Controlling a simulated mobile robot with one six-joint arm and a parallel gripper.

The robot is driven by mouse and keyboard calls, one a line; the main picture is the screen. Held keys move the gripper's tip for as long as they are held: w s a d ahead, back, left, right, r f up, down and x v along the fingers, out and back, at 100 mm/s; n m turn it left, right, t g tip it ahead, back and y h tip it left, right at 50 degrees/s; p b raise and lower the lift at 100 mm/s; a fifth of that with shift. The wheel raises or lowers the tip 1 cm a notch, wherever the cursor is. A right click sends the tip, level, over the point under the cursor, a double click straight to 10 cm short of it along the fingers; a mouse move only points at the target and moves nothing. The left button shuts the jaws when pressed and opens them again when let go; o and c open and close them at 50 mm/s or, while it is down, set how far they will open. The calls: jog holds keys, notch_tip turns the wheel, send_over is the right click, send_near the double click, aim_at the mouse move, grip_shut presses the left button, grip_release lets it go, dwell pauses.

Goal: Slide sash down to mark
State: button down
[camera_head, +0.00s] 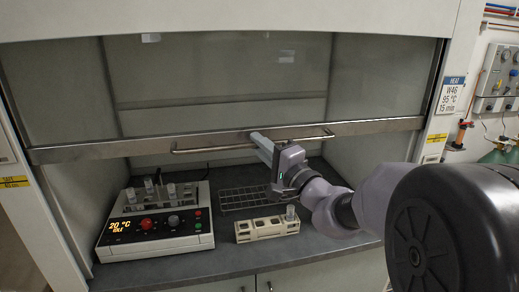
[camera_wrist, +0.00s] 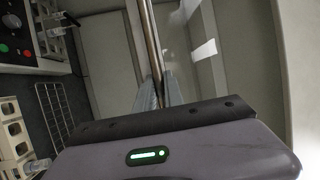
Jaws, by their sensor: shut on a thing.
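The fume hood's glass sash (camera_head: 220,70) is partly raised, with a metal bottom rail (camera_head: 100,147) across the opening. A thin bar handle (camera_head: 215,148) runs along the rail. My gripper (camera_head: 259,138) is shut on the handle, right of its middle. In the wrist view the bar (camera_wrist: 150,35) runs in between my fingers (camera_wrist: 158,92). Yellow labels sit on the left post (camera_head: 15,182) and right post (camera_head: 437,138); their small print is unreadable. The rail's ends sit somewhat higher than these labels.
Inside on the worktop stand a heater block reading 20 °C (camera_head: 150,238), a wire rack (camera_head: 240,207) and a beige vial holder (camera_head: 245,232). They are below and behind the sash. A "HEAT W46 95 °C 15 min" sign (camera_head: 451,95) is on the right post.

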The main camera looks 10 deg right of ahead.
notch_tip(320, 180, down, 3)
jog(key=shift+r+b, duration=0.2)
jog(key=shift+b, duration=0.7)
jog(key=c, duration=1.5)
grip_release()
jog(key=shift+o, duration=0.2)
jog(key=shift+s, duration=0.1)
jog(key=b+v, duration=0.1)
jog(key=v, duration=1.6)
jog(key=shift+s+d+f, duration=0.1)
